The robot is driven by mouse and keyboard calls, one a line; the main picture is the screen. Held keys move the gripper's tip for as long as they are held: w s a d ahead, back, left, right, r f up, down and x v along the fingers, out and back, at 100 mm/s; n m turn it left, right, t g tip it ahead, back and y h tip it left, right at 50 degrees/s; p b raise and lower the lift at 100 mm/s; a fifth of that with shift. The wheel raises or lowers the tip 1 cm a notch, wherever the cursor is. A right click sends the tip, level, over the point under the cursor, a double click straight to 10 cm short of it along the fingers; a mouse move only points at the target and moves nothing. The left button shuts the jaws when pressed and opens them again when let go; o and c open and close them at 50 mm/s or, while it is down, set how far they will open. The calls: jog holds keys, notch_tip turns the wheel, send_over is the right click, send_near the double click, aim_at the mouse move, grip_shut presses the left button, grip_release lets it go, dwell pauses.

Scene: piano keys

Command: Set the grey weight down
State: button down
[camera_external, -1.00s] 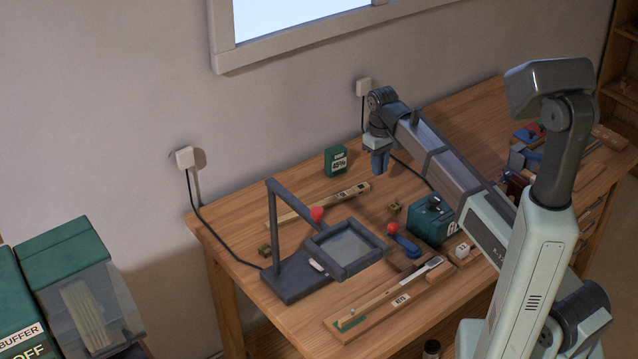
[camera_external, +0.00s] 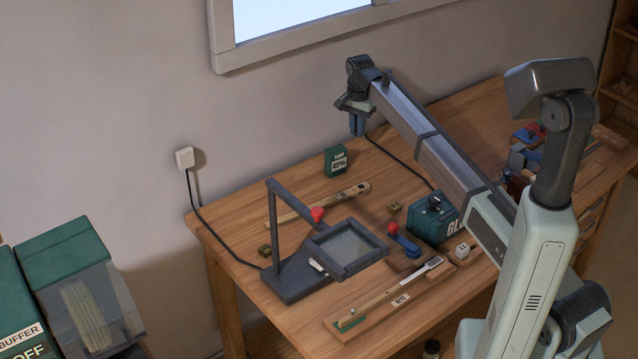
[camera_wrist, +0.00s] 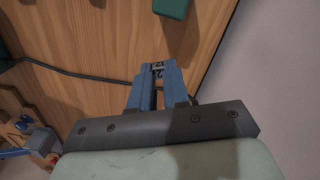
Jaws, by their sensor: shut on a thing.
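My gripper (camera_external: 357,132) hangs above the back of the wooden table, to the right of a small green box (camera_external: 335,160). In the wrist view its two blue fingers (camera_wrist: 158,80) point toward the table top and are shut on a small grey piece with dark markings, the grey weight (camera_wrist: 157,69). Only a little of the weight shows between the fingertips. In the outside view I cannot make the weight out. The green box also shows at the top of the wrist view (camera_wrist: 172,7).
A magnifier stand (camera_external: 290,278) is at the left front of the table (camera_external: 222,228). A larger green box (camera_external: 432,219) stands to the right. A dark cord (camera_external: 400,160) runs across the table behind it. Bare wood lies around the small green box.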

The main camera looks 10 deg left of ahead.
aim_at(354, 164)
jog(key=m, duration=0.3)
jog(key=shift+m, duration=0.3)
jog(key=shift+f+m, duration=0.25)
jog(key=shift+m, duration=0.05)
jog(key=shift+f, duration=4.8)
jog(key=shift+f, duration=0.15)
jog(key=c, duration=1.1)
grip_release()
notch_tip(354, 164, up, 12)
jog(key=shift+r, duration=0.2)
